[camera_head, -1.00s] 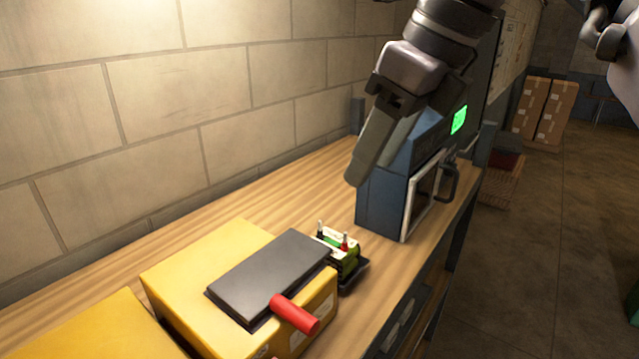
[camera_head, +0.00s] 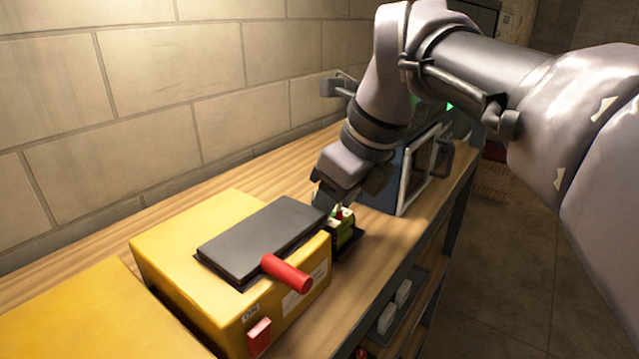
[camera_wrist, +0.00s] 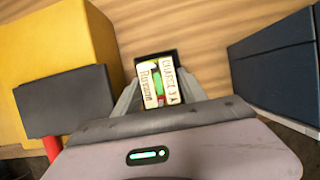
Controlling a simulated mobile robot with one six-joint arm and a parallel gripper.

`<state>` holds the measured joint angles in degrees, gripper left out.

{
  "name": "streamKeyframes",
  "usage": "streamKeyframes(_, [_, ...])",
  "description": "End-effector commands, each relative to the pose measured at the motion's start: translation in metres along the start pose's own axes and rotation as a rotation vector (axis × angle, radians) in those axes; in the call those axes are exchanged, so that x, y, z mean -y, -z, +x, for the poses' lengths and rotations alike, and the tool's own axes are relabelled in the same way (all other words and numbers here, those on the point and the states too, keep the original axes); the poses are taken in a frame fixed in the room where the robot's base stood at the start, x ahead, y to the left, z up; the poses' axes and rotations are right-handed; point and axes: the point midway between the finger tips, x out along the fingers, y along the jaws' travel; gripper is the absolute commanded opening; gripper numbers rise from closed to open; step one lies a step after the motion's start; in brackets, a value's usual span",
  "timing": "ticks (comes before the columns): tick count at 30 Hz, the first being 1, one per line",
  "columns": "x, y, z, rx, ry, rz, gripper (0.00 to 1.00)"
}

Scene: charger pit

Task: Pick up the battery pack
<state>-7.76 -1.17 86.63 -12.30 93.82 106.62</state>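The battery pack (camera_head: 343,229) is a small green and cream block on a dark base, standing on the bench beside the yellow box. In the wrist view the battery pack (camera_wrist: 160,86) shows cream labels with dark lettering and a green strip, with a black edge behind it. My gripper (camera_head: 331,203) points down over the pack, partly hiding it in the head view. In the wrist view the two fingers of my gripper (camera_wrist: 159,92) stand apart, one on each side of the pack. I cannot tell whether they touch it.
The yellow box (camera_head: 168,250) with a dark lid (camera_head: 262,238) and red handle (camera_head: 287,274) is close left of the pack. A blue cabinet (camera_wrist: 280,68) with a framed door stands to the right. The wall runs behind the wooden bench (camera_head: 382,246).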

Motion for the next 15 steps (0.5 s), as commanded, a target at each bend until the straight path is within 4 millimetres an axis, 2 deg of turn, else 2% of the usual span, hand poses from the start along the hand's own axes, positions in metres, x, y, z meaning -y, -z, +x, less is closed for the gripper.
streamKeyframes(1, [0.0000,0.0000,-0.0002,0.000,0.000,0.000,0.37])
streamKeyframes(6, [0.0001,0.0000,-0.0005,0.000,0.000,0.000,0.04])
streamKeyframes(7, [0.0001,0.0000,-0.0005,0.000,0.000,0.000,0.00])
streamKeyframes(15, [0.0001,-0.0003,-0.0012,0.001,0.001,-0.001,0.00])
